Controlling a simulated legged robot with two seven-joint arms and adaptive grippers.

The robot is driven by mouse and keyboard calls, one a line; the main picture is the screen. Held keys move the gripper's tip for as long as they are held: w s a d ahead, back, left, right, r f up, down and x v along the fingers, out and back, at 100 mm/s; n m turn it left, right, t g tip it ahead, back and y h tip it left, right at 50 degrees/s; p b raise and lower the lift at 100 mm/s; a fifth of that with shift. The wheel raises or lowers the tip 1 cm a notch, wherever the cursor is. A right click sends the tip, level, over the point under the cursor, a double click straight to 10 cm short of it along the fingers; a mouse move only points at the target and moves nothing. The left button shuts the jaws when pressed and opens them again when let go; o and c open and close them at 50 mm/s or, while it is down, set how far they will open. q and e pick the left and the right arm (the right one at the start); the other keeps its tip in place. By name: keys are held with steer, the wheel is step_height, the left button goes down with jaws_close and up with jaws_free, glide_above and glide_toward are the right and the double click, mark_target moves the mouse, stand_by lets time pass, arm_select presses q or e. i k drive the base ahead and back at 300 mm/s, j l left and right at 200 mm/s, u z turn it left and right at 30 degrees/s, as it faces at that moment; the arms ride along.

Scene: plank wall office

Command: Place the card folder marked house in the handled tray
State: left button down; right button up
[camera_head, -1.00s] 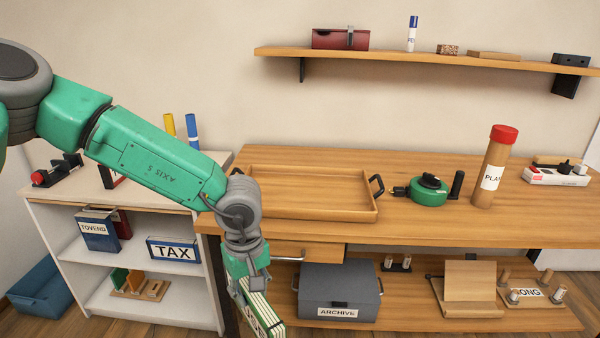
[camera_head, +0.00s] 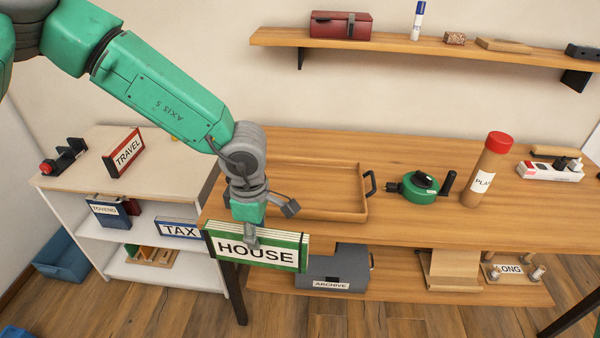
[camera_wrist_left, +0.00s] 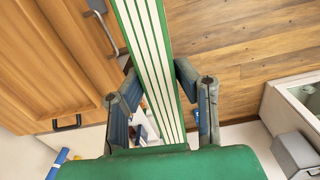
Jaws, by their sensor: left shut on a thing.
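The card folder marked HOUSE (camera_head: 275,256) is green with pale layered edges. My left gripper (camera_head: 252,230) is shut on it and holds it in the air in front of the desk's front edge, its label facing the head camera. In the left wrist view the folder (camera_wrist_left: 150,50) stands between the two fingers of the gripper (camera_wrist_left: 158,90). The handled tray (camera_head: 325,215) is a shallow wooden tray on the desk, behind and to the right of the folder. Its right black handle shows; its left part is hidden by my arm. My right gripper is not in view.
On the desk (camera_head: 420,228) right of the tray are a green reel (camera_head: 420,190) and a red-capped tube (camera_head: 487,168). The grey ARCHIVE box (camera_head: 345,272) is on the lower shelf. A white shelf unit at left holds the TRAVEL (camera_head: 123,152) and TAX (camera_head: 177,228) folders.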

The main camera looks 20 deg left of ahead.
mark_target(313, 189)
steer(key=i, duration=1.2)
